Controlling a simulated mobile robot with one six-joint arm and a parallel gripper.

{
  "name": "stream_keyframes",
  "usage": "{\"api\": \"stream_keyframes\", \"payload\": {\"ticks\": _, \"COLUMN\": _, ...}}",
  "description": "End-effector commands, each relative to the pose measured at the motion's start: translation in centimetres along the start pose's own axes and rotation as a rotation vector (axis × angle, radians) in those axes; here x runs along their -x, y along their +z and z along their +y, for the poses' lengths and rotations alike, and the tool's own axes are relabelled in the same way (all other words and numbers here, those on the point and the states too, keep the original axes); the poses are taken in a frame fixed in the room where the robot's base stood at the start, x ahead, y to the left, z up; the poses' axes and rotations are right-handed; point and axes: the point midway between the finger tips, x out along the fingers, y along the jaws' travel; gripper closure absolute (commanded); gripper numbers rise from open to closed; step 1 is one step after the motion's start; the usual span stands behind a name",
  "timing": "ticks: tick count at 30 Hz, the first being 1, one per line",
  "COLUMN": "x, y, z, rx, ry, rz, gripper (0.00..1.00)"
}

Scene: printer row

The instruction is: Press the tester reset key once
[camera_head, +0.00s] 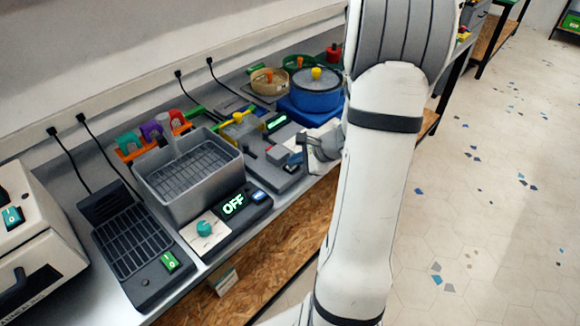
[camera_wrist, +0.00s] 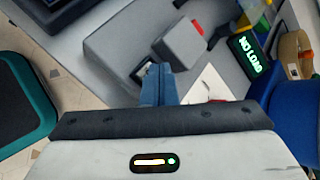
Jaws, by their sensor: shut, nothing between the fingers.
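The tester is a grey flat body (camera_wrist: 125,38) with a raised grey block (camera_wrist: 180,42); in the head view its body (camera_head: 262,172) sits at the bench's front edge. A display reading NO LOAD (camera_wrist: 250,56) stands beside it; it glows green in the head view (camera_head: 277,121). My gripper (camera_wrist: 158,72) is shut and empty, its blue fingers over the tester beside the raised block. In the head view my gripper (camera_head: 297,158) is partly hidden by my arm. A small pale-and-dark key (camera_wrist: 143,71) shows just left of the fingertips; its marking is unreadable. Contact cannot be told.
A blue pot (camera_head: 316,92) stands behind the tester. A grey basket tank (camera_head: 190,185) and a display reading OFF (camera_head: 233,204) with a teal knob (camera_head: 204,228) are to the left. A red piece (camera_wrist: 198,27) sits by the raised block. Open floor (camera_head: 490,180) lies right.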

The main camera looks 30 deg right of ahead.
Motion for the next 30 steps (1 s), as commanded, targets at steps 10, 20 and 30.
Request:
{"api": "stream_keyframes", "payload": {"ticks": 10, "x": 0.9, "y": 0.7, "z": -0.7, "rx": 0.001, "ry": -0.001, "rz": 0.000, "gripper": 1.00}}
{"api": "stream_keyframes", "payload": {"ticks": 20, "x": 1.0, "y": 0.8, "z": -0.8, "rx": 0.000, "ry": 0.001, "rz": 0.000, "gripper": 1.00}}
{"api": "stream_keyframes", "payload": {"ticks": 30, "x": 2.6, "y": 1.9, "z": -1.9, "rx": 0.001, "ry": 0.000, "rz": 0.000, "gripper": 1.00}}
